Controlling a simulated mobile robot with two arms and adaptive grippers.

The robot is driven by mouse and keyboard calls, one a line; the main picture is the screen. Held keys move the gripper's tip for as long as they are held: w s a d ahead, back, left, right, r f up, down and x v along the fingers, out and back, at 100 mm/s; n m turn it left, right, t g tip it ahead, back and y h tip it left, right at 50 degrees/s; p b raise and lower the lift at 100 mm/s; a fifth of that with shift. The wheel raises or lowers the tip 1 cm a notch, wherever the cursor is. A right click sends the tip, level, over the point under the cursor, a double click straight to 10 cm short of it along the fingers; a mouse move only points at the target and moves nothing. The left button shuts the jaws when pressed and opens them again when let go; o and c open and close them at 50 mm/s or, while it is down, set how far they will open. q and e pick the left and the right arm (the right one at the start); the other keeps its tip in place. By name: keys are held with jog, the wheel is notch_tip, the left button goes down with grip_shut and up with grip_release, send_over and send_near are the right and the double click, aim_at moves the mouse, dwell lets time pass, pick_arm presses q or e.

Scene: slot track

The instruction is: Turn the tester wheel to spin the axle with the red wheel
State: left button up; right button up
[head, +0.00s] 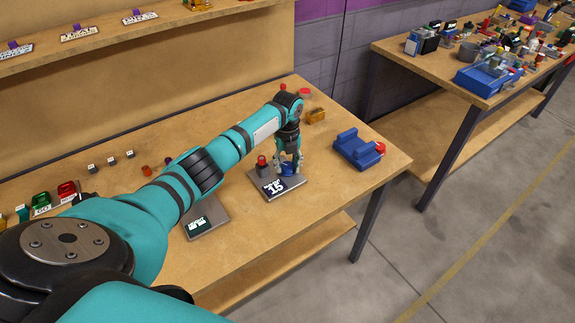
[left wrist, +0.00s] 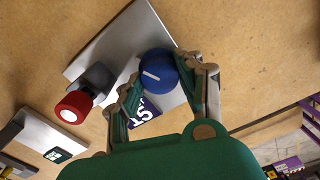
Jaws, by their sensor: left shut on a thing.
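The tester is a grey plate (head: 297,184) with a dark label reading 15 on the wooden table. The blue tester wheel (left wrist: 157,72), round with a white mark, sits on this plate (left wrist: 112,42). My left gripper (head: 287,168) points down over the plate, shut on the blue wheel, with a finger on either side of it in the left wrist view. The red wheel (head: 262,160) tops a grey post beside the blue wheel; it also shows in the left wrist view (left wrist: 72,107), apart from the fingers. The axle itself is not clearly visible. My right gripper is not in view.
A second plate with a dark green label (head: 206,218) lies to the left. A blue cradle-shaped block (head: 357,149) and a yellow part (head: 315,115) lie to the right and behind. Small coloured parts line the table's left side. The table's front right is clear.

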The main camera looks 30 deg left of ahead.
aim_at(287, 166)
pick_arm(q)
jog(key=shift+w+m, duration=0.1)
jog(key=shift+m, duration=1.1)
jog(key=shift+r, duration=0.1)
jog(key=o, duration=1.1)
jog(key=shift+o, duration=0.2)
notch_tip(287, 166, up, 12)
